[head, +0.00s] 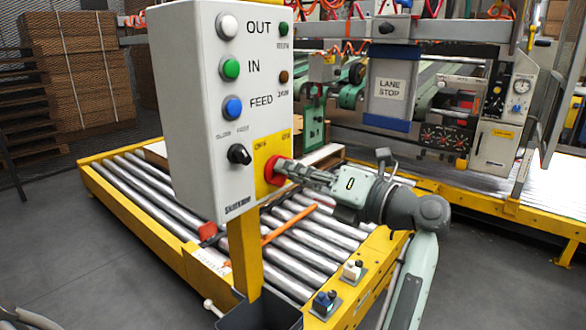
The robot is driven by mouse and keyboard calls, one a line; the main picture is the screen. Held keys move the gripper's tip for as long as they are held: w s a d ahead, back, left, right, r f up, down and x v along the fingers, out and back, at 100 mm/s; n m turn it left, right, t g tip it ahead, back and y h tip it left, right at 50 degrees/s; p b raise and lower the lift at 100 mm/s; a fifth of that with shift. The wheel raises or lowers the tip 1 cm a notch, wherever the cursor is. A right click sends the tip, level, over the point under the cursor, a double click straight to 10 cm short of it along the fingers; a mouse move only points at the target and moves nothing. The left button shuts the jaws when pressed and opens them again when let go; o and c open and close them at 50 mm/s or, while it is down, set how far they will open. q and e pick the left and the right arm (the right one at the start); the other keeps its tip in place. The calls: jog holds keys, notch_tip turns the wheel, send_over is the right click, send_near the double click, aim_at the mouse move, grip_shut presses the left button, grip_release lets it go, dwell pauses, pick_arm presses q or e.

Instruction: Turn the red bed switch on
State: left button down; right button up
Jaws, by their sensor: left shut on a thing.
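The red switch (271,168) is a round knob on the yellow patch (264,150) at the lower right of a grey control box (190,110). My left gripper (284,172) reaches it from the right, with its arm bent below at the right. Its narrow fingers are shut on the red switch and hide part of it. The switch's exact turn cannot be read. My right gripper is not in view.
The box also bears white (227,26), green (231,68) and blue (233,107) buttons and a black knob (239,154). It stands on a yellow post (243,255). A roller conveyor (125,180) with yellow rails runs behind it.

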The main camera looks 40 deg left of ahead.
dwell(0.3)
pick_arm(q)
jog(key=c, duration=1.5)
grip_release()
jog(key=shift+c, duration=0.2)
jog(key=shift+d, duration=0.15)
jog(key=s+d, duration=0.1)
jog(key=d, duration=1)
jog(key=shift+d, duration=0.4)
